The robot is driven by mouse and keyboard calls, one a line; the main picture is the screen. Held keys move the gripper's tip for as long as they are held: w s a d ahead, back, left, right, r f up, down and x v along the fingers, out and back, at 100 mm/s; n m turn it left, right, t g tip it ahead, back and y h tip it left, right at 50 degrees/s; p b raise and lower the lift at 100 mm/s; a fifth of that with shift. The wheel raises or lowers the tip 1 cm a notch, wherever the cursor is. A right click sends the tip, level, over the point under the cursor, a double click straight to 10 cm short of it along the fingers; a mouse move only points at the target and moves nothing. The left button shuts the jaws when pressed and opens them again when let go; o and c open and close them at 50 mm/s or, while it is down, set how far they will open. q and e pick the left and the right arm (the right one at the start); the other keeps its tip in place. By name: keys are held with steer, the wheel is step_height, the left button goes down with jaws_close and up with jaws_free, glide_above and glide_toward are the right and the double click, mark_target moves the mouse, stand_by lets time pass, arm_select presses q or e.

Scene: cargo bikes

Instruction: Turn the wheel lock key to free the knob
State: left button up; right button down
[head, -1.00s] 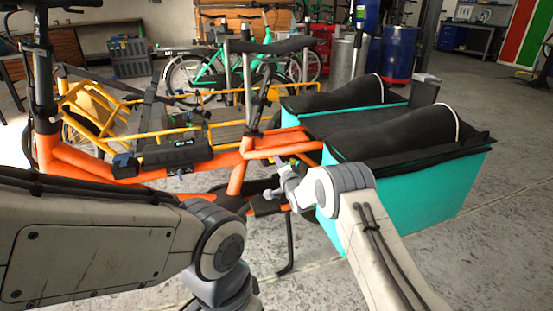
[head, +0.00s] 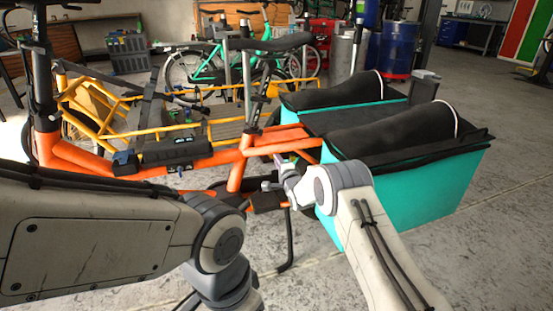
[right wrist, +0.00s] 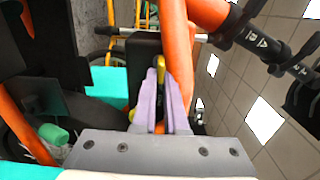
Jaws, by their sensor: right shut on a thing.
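My right gripper (head: 270,184) is at the orange cargo bike (head: 238,178), just below its frame and left of the teal box. In the right wrist view its two pale purple fingers (right wrist: 158,80) are closed together on a small yellow-green piece, which looks like the wheel lock key (right wrist: 161,66). A black block, perhaps the lock body (right wrist: 143,50), stands directly behind the fingertips beside an orange tube. I cannot make out the key's angle. A green rounded knob-like part (right wrist: 52,134) shows at lower left; I cannot tell whether it is the knob. My left gripper is out of view.
The teal cargo box (head: 425,190) with its black cover stands close to the right of my right gripper. A black saddle (head: 271,43) rises above the frame. A yellow rack (head: 90,105) is at left. Grey floor is open at the right.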

steer(key=shift+f, duration=0.1)
steer(key=c, duration=1)
jaws_free()
steer(key=shift+o, duration=0.2)
steer(key=shift+s, duration=0.1)
steer(key=p+v, duration=0.4)
steer(key=v, duration=0.6)
steer(key=shift+s, duration=0.2)
